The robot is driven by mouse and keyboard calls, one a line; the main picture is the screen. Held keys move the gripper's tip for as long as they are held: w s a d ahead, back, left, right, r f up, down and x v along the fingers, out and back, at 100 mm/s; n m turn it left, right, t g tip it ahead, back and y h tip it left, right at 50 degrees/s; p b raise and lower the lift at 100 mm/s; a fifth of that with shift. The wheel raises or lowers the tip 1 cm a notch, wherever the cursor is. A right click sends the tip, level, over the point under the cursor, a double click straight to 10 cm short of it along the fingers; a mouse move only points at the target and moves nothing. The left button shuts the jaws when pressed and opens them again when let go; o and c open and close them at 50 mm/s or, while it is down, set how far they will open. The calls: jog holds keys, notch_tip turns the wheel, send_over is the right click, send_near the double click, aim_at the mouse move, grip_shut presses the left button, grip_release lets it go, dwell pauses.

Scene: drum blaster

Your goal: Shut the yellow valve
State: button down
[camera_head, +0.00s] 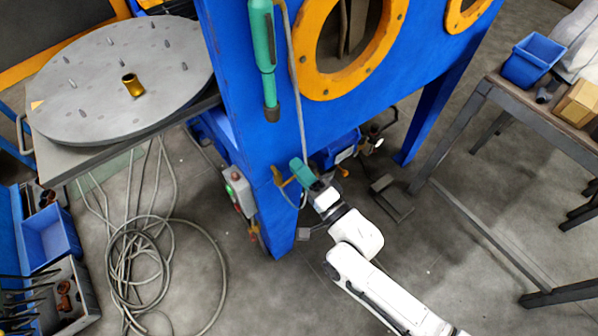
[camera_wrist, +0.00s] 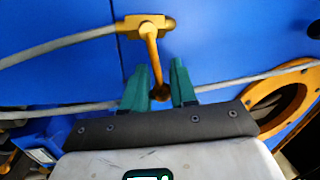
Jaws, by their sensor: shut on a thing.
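The yellow valve (camera_wrist: 146,26) is on the blue cabinet wall in the wrist view, with a grey hose running from its left side. Its yellow lever (camera_wrist: 152,52) hangs down from the body to a rounded end between my fingers. My gripper (camera_wrist: 160,68) has green fingers, one on each side of the lever, and is shut on it. In the head view the valve (camera_head: 281,177) shows small at the cabinet's front leg, just left of my gripper (camera_head: 301,172). My green fingers partly hide the lever there.
The blue cabinet (camera_head: 236,95) has orange-ringed openings. A green-handled tool (camera_head: 263,50) hangs on it above my gripper. A grey control box (camera_head: 240,192) is left of the valve. Coiled hoses (camera_head: 140,255) lie on the floor left. A table (camera_head: 487,88) stands right.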

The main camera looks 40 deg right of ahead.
jog(key=shift+d+f+m+h+b, duration=0.15)
jog(key=shift+f+m+h+b, duration=0.25)
jog(key=shift+m, duration=0.8)
jog(key=shift+f, duration=0.15)
jog(key=c, duration=1)
grip_release()
jog(key=s, duration=0.3)
jog(key=s+f, duration=0.1)
jog(key=s, duration=0.3)
jog(key=s+f+b, duration=0.1)
jog(key=s, duration=0.2)
jog(key=shift+s, duration=0.3)
